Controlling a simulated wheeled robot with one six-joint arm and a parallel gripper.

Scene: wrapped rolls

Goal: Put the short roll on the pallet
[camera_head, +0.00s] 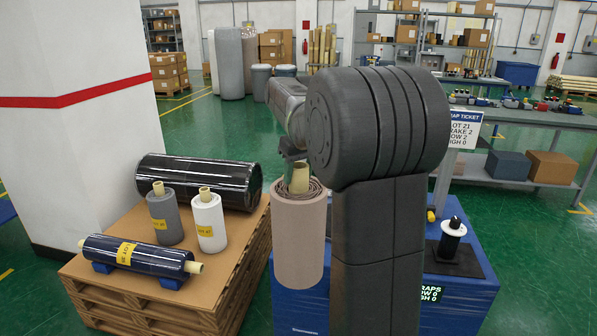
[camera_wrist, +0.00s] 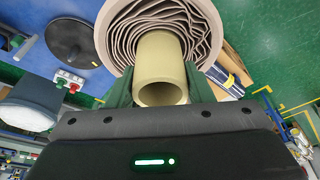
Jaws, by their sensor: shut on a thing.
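A thick beige roll (camera_head: 299,240) with a yellowish core (camera_head: 300,178) is upright just right of the pallet. My gripper (camera_head: 293,158) is at its top, partly hidden by my arm. In the wrist view the green fingers (camera_wrist: 160,85) are shut on the core (camera_wrist: 161,68), one on each side, with the roll's creased wrap (camera_wrist: 120,35) around it. I cannot tell whether its bottom touches anything. The wooden pallet (camera_head: 225,290) at left has a brown top sheet.
On the pallet lie a big black roll (camera_head: 200,180) and a navy roll (camera_head: 125,252) on blue cradles; grey (camera_head: 165,218) and white (camera_head: 207,222) rolls stand between. A blue cabinet (camera_head: 465,300) is right. A white pillar (camera_head: 75,130) stands behind the pallet's left.

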